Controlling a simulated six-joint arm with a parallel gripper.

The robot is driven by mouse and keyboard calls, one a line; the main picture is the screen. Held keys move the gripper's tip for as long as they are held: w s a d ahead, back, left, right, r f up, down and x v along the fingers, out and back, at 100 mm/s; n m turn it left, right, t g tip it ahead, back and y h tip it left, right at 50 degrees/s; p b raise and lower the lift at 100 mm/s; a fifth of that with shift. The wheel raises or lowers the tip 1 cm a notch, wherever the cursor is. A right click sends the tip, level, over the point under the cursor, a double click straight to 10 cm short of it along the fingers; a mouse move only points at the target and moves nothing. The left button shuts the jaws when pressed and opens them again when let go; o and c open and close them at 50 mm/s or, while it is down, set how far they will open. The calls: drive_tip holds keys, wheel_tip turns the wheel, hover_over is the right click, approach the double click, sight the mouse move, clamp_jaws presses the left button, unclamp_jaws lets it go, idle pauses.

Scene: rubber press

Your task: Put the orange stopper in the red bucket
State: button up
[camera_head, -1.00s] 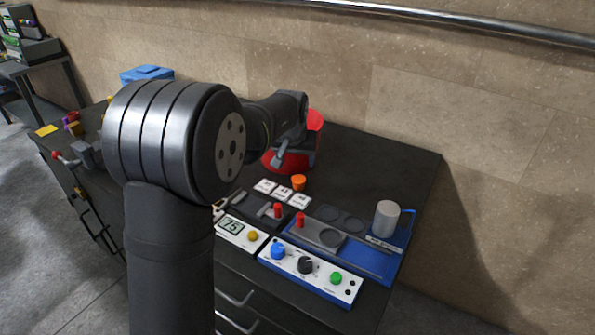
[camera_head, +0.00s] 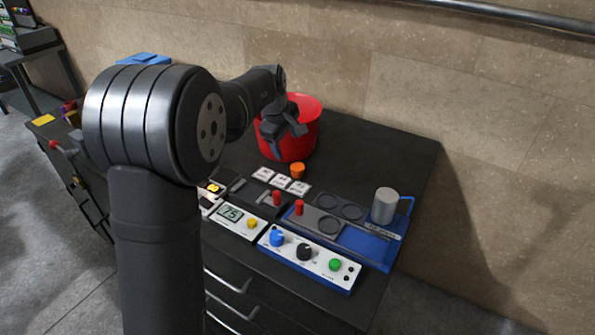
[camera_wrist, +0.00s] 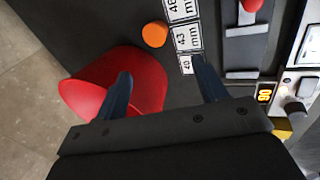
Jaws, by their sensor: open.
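The orange stopper (camera_head: 297,170) stands on the dark bench top just in front of the red bucket, beside the white number cards. It also shows in the wrist view (camera_wrist: 154,34), ahead of the fingers. The red bucket (camera_head: 303,135) stands at the back of the bench near the wall; in the wrist view (camera_wrist: 148,80) it is at the left, partly hidden by the left finger. My gripper (camera_head: 285,137) is open and empty in front of the bucket's left side, above the bench. In the wrist view its fingers (camera_wrist: 160,82) are wide apart, with the stopper beyond them.
White number cards (camera_head: 282,181) lie close to the stopper. A press panel with red handles (camera_head: 299,207), a blue base with a grey cylinder (camera_head: 385,206) and a knob box (camera_head: 305,262) fill the front right. Bench right of the bucket (camera_head: 365,150) is clear.

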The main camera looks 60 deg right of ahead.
drive_tip(key=w+r+n+g, duration=0.1)
drive_tip(key=n, duration=0.6)
drive_tip(key=n+g, duration=0.1)
drive_tip(key=n, duration=0.6)
hover_over(298, 166)
drive_tip(key=a, duration=0.3)
drive_tip(key=f, duration=0.8)
drive_tip(key=shift+w+a+f, duration=0.1)
drive_tip(key=shift+w+f, duration=0.1)
drive_tip(key=shift+f, duration=0.2)
drive_tip(key=shift+w+d+x, duration=0.1)
drive_tip(key=shift+d+x, duration=0.05)
drive_tip(key=shift+x, duration=0.85)
drive_tip(key=shift+w+d+x, duration=0.1)
drive_tip(key=shift+d+x, duration=0.05)
drive_tip(key=shift+x, duration=0.85)
drive_tip(key=shift+w+d+x, duration=0.1)
drive_tip(key=shift+d+x, duration=0.1)
drive_tip(key=shift+x, duration=0.8)
drive_tip(key=shift+r, duration=0.15)
drive_tip(key=c, duration=1.1)
drive_tip(key=shift+r, duration=0.15)
